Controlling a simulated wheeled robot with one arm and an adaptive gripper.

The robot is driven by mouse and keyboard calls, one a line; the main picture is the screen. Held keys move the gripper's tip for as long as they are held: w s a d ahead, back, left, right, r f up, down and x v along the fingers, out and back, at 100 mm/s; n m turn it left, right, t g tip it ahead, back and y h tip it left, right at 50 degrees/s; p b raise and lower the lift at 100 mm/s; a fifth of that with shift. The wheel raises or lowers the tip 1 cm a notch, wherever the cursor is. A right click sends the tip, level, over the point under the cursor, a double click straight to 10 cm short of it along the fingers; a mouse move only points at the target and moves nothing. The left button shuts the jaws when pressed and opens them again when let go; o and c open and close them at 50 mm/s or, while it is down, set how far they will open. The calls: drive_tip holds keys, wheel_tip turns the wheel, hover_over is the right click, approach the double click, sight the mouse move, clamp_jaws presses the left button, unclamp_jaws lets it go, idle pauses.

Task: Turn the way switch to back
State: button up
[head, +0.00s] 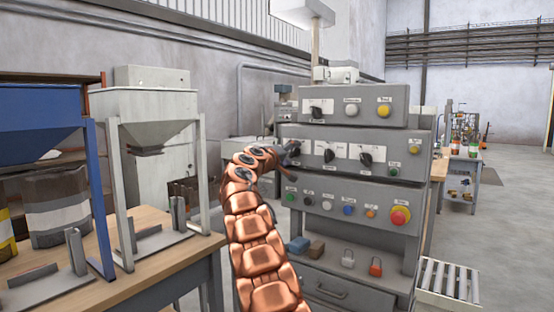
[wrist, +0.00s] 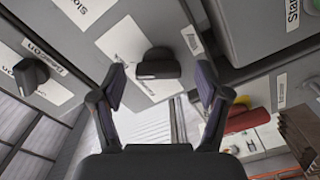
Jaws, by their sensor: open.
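The grey control panel (head: 345,176) carries several black rotary switches on white labels. In the head view, two middle-row switches show plainly, one (head: 329,155) and another (head: 366,158) to its right. My gripper (head: 290,157) is at the left end of that row, covering part of the panel there. In the wrist view, my open gripper (wrist: 160,85) faces a black switch (wrist: 158,63), with a finger at each side and no clear contact. A second black switch (wrist: 30,75) is at left. Label words are partly readable, and I cannot tell which switch is the way switch.
Below are several push buttons and a red emergency stop (head: 400,215). The top box has another black switch (head: 317,112) and a yellow button (head: 384,110). Padlocks and small blocks lie on the ledge below. A wooden table (head: 165,265) with hoppers stands left, a roller conveyor (head: 447,281) right.

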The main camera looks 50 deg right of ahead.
drive_tip(key=shift+s+a+r, duration=0.15)
drive_tip(key=shift+a, duration=2)
approach(293, 152)
drive_tip(key=shift+a+f, duration=0.25)
drive_tip(key=shift+a, duration=0.75)
